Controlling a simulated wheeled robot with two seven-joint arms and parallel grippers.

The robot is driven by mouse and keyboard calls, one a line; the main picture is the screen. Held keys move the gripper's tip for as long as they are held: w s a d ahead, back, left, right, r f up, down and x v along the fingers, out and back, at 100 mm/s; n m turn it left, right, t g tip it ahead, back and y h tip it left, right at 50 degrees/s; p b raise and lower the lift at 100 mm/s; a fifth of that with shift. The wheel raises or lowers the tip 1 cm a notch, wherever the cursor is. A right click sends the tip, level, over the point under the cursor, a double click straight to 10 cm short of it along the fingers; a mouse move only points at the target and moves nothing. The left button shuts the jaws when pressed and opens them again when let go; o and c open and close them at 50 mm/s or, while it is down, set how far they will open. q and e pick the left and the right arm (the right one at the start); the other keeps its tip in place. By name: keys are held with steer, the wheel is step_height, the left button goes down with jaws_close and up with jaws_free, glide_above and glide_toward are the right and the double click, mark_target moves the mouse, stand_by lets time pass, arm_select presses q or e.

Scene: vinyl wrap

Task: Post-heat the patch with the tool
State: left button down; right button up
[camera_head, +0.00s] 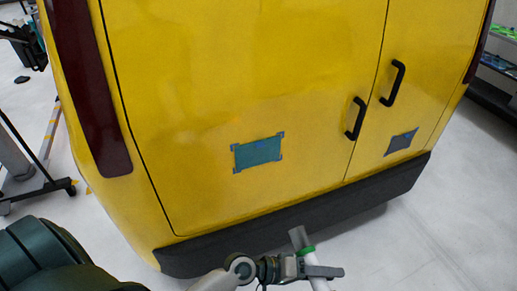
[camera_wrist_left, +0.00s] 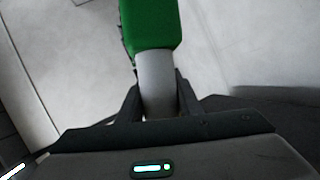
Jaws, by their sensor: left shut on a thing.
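A teal patch (camera_head: 258,152) with bluish corner pieces lies on the yellow vehicle's rear door (camera_head: 240,60). My left gripper (camera_head: 318,271) is low in front of the dark bumper, below and to the right of the patch, and apart from it. It is shut on a tool (camera_head: 299,238) with a grey tip, a green band and a pale handle. In the left wrist view the tool's grey and green body (camera_wrist_left: 151,28) sits between the two fingers (camera_wrist_left: 158,105). My right gripper is not in view.
A dark bumper (camera_head: 330,215) runs along the vehicle's bottom edge. A smaller dark blue patch (camera_head: 401,142) is on the right door, below two black handles (camera_head: 356,119). A wheeled stand (camera_head: 40,190) is at the left, shelves at the right. The floor at lower right is clear.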

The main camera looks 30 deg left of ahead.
mark_target(312, 246)
arm_select(q)
steer(key=s+d+p, duration=0.1)
steer(key=s+d, duration=0.4)
steer(key=d, duration=0.1)
steer(key=shift+d+p, duration=0.3)
steer(key=shift+p, duration=0.1)
steer(key=shift+a+r, duration=0.1)
steer(key=shift+a, duration=0.05)
steer(key=shift+n, duration=0.3)
steer(key=w+a+r+b, duration=0.1)
steer(key=w+a+r, duration=0.1)
steer(key=a, duration=0.2)
steer(key=w+a+r, duration=0.2)
steer(key=w+a, duration=0.1)
steer(key=a, duration=0.1)
steer(key=w+a+r+b, duration=0.1)
steer(key=w+a+r, duration=0.1)
steer(key=a, duration=0.2)
steer(key=shift+w+a+b, duration=0.3)
steer(key=shift+w+b, duration=0.05)
steer(key=shift+w, duration=0.05)
steer(key=w+a+r+b, duration=0.2)
steer(key=a+r, duration=1)
steer(key=r, duration=0.1)
steer(key=shift+w+a+t+b, duration=0.15)
steer(key=shift+w+t+b, duration=0.15)
steer(key=shift+w, duration=0.1)
